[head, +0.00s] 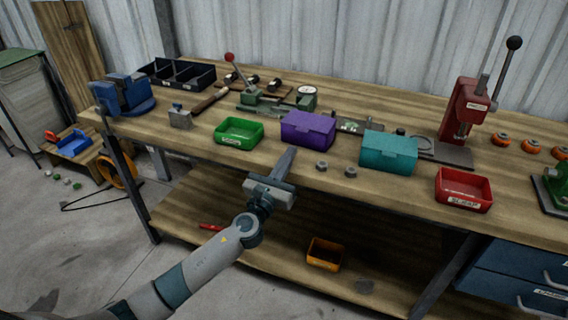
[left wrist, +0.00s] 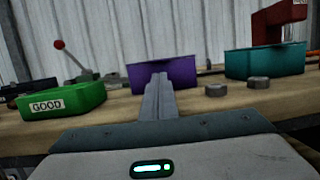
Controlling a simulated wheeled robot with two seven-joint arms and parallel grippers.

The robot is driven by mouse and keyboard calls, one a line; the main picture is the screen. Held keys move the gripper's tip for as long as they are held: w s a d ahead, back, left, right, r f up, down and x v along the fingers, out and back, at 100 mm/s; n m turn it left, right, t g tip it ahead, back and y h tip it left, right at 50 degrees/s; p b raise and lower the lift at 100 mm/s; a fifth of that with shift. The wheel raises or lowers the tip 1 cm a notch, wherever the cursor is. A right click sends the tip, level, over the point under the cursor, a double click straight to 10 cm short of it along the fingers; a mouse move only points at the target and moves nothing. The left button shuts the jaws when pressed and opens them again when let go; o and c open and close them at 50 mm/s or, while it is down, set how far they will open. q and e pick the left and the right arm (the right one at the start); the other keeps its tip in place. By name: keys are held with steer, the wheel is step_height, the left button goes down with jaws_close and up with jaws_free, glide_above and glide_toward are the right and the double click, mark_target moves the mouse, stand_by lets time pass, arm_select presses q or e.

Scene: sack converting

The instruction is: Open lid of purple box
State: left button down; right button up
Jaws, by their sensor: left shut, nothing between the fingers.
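The purple box (head: 308,131) sits on the workbench near its front edge, and its lid looks shut. My left gripper (head: 287,158) is shut and empty, just in front of and below the box, pointing at its front face. In the left wrist view the shut fingers (left wrist: 159,88) overlap the lower middle of the purple box (left wrist: 178,74); I cannot tell whether they touch it. My right gripper is not in view.
A green GOOD tray (head: 239,132) stands left of the box, a teal box (head: 388,153) right. Two grey nuts (head: 321,166) (head: 350,172) lie in front between the boxes. A red tray (head: 463,190) and red press (head: 465,111) are farther right.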

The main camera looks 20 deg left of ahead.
arm_select(q)
steer(key=x, duration=0.3)
steer(key=shift+w+r, duration=0.1)
steer(key=shift+w, duration=0.25)
steer(key=shift+w+d+r, duration=0.1)
steer(key=shift+w, duration=0.5)
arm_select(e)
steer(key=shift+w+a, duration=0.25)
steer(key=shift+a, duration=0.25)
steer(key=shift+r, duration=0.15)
